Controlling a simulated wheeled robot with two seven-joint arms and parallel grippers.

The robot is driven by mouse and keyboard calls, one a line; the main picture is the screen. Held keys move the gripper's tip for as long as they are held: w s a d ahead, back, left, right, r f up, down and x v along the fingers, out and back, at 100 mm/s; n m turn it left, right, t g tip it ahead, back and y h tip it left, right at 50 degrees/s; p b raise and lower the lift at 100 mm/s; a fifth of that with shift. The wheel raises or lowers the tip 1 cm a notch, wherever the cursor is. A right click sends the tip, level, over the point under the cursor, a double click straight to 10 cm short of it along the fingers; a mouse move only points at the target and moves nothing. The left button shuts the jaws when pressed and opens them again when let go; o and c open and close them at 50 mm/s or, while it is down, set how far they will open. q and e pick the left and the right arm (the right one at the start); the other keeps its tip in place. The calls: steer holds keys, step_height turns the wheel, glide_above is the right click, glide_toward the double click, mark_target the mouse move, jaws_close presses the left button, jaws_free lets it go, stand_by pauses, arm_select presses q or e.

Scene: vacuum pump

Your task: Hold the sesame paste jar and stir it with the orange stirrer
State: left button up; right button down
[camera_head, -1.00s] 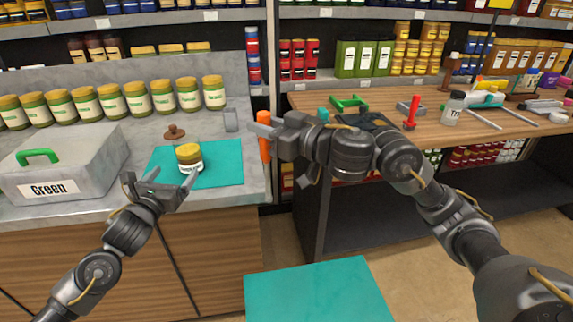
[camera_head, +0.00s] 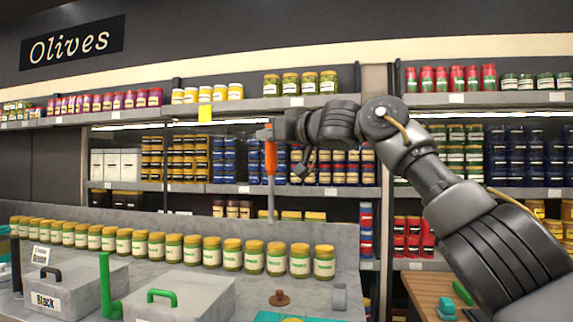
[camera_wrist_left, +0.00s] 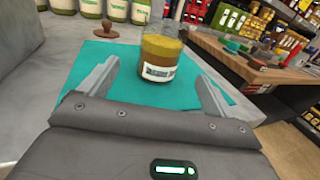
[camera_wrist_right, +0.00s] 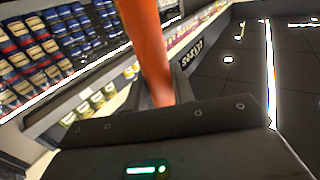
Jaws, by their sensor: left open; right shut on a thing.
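The sesame paste jar (camera_wrist_left: 160,60), with a brown-yellow body and white label, stands upright on a teal mat (camera_wrist_left: 82,62) in the left wrist view. The stirrer's orange handle (camera_wrist_right: 147,45) fills the middle of the right wrist view. My left gripper is outside the head view.
A row of yellow-lidded jars (camera_head: 254,256) lines the back of the counter. Grey boxes with black (camera_head: 54,288) and green (camera_head: 180,301) handles stand in front. A brown knobbed object (camera_head: 280,298) lies near the teal mat. Stocked shelves rise behind.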

arm_select(q)
steer(key=shift+w+d+f, duration=0.1)
steer(key=shift+w, duration=0.05)
steer(key=x, duration=1.1)
steer(key=shift+w+d, duration=0.2)
steer(key=shift+w, duration=0.15)
arm_select(e)
steer(key=w+d+f+m+t+h, duration=0.1)
steer(key=w+d+f, duration=0.4)
steer(key=w, duration=0.3)
steer(key=shift+f+h, duration=0.3)
steer(key=shift+f, duration=0.45)
steer(key=shift+w, duration=0.1)
arm_select(q)
steer(key=c, duration=1.3)
